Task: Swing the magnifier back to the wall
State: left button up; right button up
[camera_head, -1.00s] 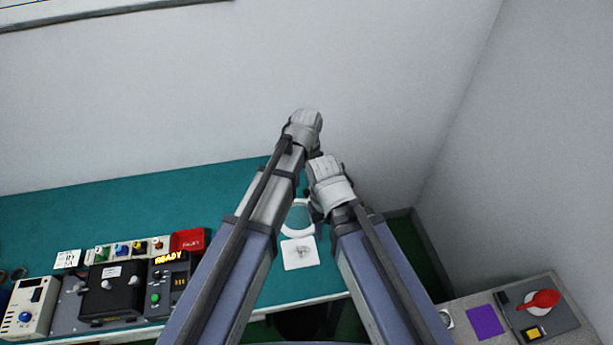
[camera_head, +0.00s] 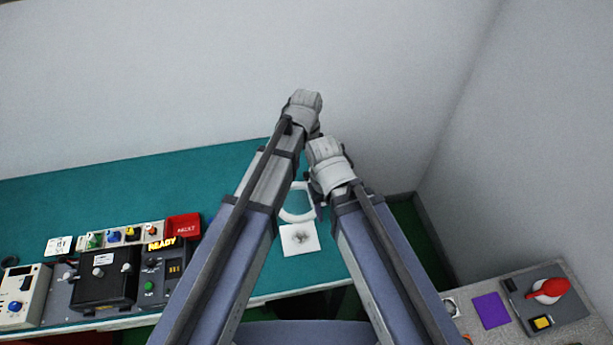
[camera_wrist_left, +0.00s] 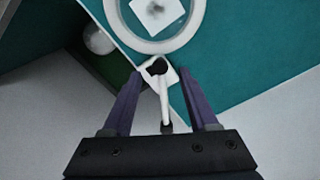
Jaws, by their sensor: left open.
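The magnifier shows in the head view as a white ring (camera_head: 297,203) over the teal bench, partly hidden by my arms. In the left wrist view its white ring (camera_wrist_left: 116,22) is at the top, with a white bracket and dark knob (camera_wrist_left: 157,67) below it and a thin white arm running down. My left gripper (camera_wrist_left: 160,75) is open, its two purple fingers on either side of the bracket and thin arm. I cannot tell whether either finger touches. In the head view, my arms largely hide the left gripper, and my right gripper cannot be seen.
A white card with a dark smudge (camera_head: 299,239) lies under the ring. A black device (camera_head: 104,280), a red bin (camera_head: 184,226) and several small parts stand at the bench's left. A grey side table (camera_head: 467,306) holds a purple square (camera_head: 490,310). Bare walls rise behind and at right.

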aim_at(306, 174)
pick_arm(q)
notch_tip(306, 174, down, 4)
jog(key=shift+r+b, duration=0.2)
jog(key=shift+b, duration=1.05)
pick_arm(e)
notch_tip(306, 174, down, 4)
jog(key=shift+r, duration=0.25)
pick_arm(q)
jog(key=shift+r, duration=0.1)
grip_shut()
